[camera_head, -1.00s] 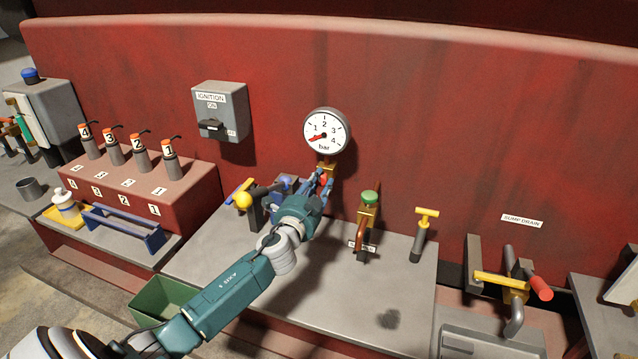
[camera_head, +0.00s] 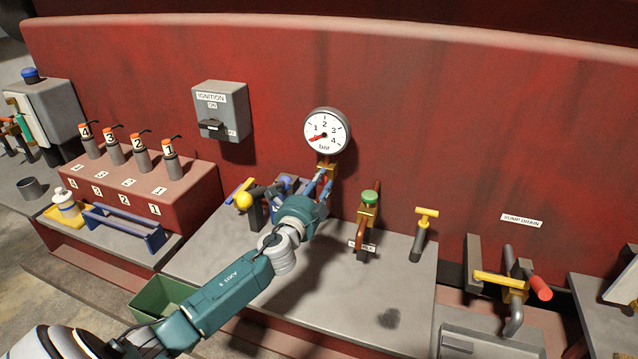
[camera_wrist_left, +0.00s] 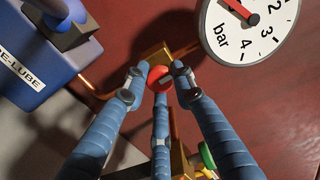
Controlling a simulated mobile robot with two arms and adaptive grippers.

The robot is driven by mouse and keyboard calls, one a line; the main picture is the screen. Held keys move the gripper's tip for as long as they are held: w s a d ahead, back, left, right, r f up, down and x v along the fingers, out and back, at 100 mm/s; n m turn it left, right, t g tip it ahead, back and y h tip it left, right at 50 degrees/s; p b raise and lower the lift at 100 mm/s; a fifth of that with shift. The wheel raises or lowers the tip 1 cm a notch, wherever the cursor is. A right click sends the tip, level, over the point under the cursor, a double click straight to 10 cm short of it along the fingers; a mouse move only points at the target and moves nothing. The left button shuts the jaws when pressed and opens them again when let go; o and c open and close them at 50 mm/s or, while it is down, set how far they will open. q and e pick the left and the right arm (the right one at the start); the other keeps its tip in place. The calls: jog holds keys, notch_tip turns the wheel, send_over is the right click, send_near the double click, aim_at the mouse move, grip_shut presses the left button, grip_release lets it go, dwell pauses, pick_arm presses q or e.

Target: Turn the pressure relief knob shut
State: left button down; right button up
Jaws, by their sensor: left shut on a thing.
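A red round knob (camera_wrist_left: 158,77) with a pale bar mark on its face sits on a brass fitting (camera_wrist_left: 153,53), just below the pressure gauge. I take it to be the pressure relief knob. My left gripper (camera_wrist_left: 157,84) is shut on it, with three blue fingers around its rim in the left wrist view. The gauge's red needle points to the low end, below 1. My right gripper is not in view.
A blue box marked "E-LUBE" (camera_wrist_left: 25,78) stands close to the left of the fingers. A green-capped brass valve (camera_head: 370,198) stands right of the hand, and a yellow T-handle (camera_head: 427,213) further right. The grey deck (camera_head: 335,290) in front is mostly clear.

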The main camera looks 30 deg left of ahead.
pick_arm(q)
jog(key=shift+w+d+r, duration=0.1)
jog(key=shift+d+r, duration=0.05)
jog(key=shift+d, duration=0.05)
jog(key=c, duration=1.5)
grip_release()
jog(key=shift+o, duration=0.5)
jog(key=shift+d, duration=0.2)
jog(key=shift+a, duration=0.1)
jog(key=shift+s+f, duration=0.2)
jog(key=shift+s, duration=0.15)
jog(key=v, duration=1.1)
jog(key=shift+s, duration=0.15)
